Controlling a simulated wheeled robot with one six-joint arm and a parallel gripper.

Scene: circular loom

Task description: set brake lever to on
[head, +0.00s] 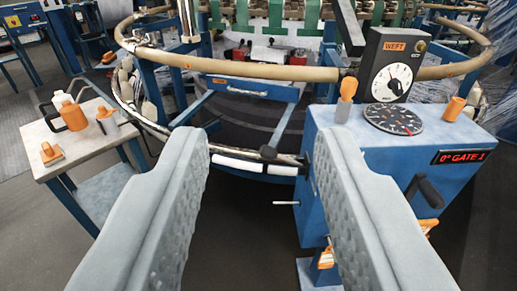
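No label marks a brake lever, so I cannot tell for sure which handle it is. A lever with an orange grip (348,88) stands upright on the left top edge of the blue cabinet (318,210). A black handle (430,192) tilts on the cabinet's front. A long black bar (347,27) leans beside the black WEFT dial box (390,65). My gripper (266,145) is open and empty, its two grey fingers wide apart. The right finger covers part of the cabinet front. No contact with any handle can be made out.
A round dial (394,119), an orange knob (454,108) and a red "0° GATE 1" display (463,156) are on the cabinet. A thin rod (286,203) juts from its left side. The loom's ring (230,68) spans behind. A side table (75,148) holds orange items at left.

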